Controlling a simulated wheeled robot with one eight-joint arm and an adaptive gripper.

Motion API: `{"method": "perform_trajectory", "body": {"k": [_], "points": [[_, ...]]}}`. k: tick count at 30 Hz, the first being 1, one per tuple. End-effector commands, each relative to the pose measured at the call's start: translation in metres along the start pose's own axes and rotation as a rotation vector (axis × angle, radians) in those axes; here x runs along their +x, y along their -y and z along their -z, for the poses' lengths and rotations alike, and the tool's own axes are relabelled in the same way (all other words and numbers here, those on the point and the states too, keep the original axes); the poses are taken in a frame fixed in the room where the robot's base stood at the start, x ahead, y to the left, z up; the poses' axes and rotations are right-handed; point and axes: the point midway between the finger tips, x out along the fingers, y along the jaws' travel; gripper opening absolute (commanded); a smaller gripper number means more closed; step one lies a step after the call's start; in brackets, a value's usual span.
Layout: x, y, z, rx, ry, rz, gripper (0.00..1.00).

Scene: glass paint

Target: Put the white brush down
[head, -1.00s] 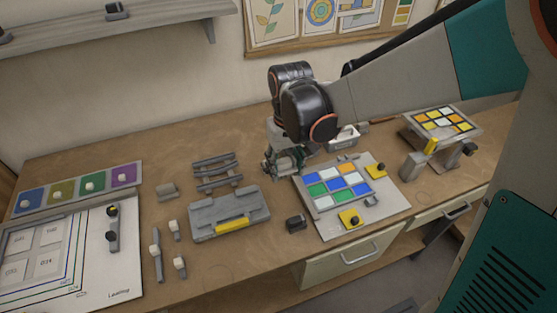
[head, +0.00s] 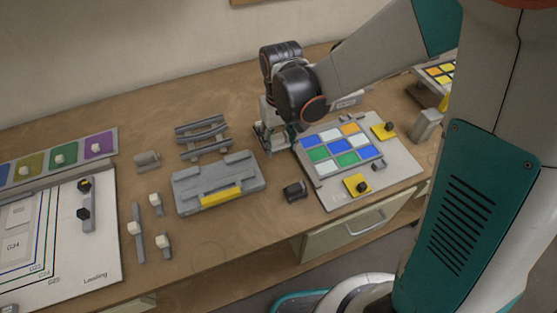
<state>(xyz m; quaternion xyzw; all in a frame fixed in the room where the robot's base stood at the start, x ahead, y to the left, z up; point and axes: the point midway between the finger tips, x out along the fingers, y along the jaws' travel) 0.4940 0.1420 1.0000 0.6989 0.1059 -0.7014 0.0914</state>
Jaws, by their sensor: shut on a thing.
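My gripper (head: 272,143) points down low over the table, just left of the coloured glass panel and right of the grey slatted rack. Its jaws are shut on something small. The white brush cannot be made out apart from the gripper; what the jaws hold is mostly hidden by the fingers and wrist. The grey rack (head: 203,136) has several bars and no brush shows clearly on it. I cannot tell whether the held thing touches the table.
The glass panel (head: 340,150) lies on a pale board with yellow pieces. A grey tray with a yellow bar (head: 218,184) and a dark block (head: 294,191) stand in front. Several white-topped pieces (head: 134,229) are at left. Bare wood lies behind the rack.

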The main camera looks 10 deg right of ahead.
Motion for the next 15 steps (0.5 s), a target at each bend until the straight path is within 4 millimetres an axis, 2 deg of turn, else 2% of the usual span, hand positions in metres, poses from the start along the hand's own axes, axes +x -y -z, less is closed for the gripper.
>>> {"method": "perform_trajectory", "body": {"k": [1,11,15], "points": [[0.013,0.000,0.000,0.000,0.000,0.000,0.12],[0.032,-0.001,0.000,0.000,0.000,0.000,0.12],[0.051,-0.001,0.000,0.000,0.000,0.000,0.12]]}}
